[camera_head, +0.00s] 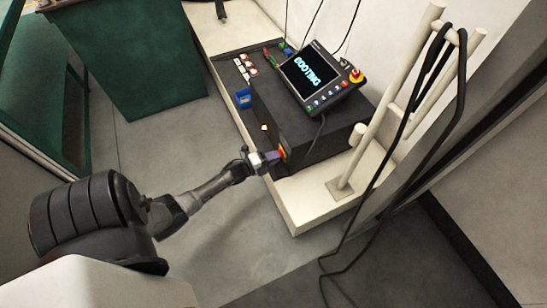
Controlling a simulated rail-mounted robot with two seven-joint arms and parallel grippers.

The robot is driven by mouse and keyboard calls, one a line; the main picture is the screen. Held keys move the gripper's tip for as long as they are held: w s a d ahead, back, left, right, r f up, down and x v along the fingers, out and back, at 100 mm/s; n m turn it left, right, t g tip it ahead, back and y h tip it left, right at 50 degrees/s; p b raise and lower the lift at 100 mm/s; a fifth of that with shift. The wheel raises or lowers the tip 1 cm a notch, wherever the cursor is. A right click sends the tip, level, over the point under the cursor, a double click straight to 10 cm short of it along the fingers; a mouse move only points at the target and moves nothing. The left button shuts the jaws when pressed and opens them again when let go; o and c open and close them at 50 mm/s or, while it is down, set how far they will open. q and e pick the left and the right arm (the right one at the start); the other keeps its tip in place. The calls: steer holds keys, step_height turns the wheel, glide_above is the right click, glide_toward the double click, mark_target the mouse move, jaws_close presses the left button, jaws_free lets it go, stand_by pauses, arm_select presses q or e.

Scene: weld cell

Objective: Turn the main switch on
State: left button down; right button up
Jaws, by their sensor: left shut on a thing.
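The main switch (282,154) shows as a small red and yellow part on the near left side of the dark control box (315,135). My left gripper (272,158) reaches in from the left and is shut on the switch, which its fingers partly hide. The exact angle of the switch is too small to tell. A tilted screen (311,77) on top of the box reads "BOOTING". My right gripper is not in view.
The box stands on a cream bench (312,205). A red emergency button (356,75) sits at the screen's right corner. Cream posts with black cables (461,80) stand at right.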

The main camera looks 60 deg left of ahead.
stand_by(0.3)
arm_select(q)
steer(key=c, duration=1.2)
jaws_free()
steer(key=shift+s, duration=0.3)
steer(key=shift+s+a+p, duration=0.15)
steer(key=shift+s+p, duration=0.55)
steer(key=shift+s, duration=1.5)
steer(key=shift+s+a+p, duration=0.15)
steer(key=shift+s+p, duration=0.55)
steer(key=shift+s, duration=1.55)
steer(key=shift+s+a+p, duration=0.15)
steer(key=shift+s+p, duration=0.55)
steer(key=shift+s, duration=1.5)
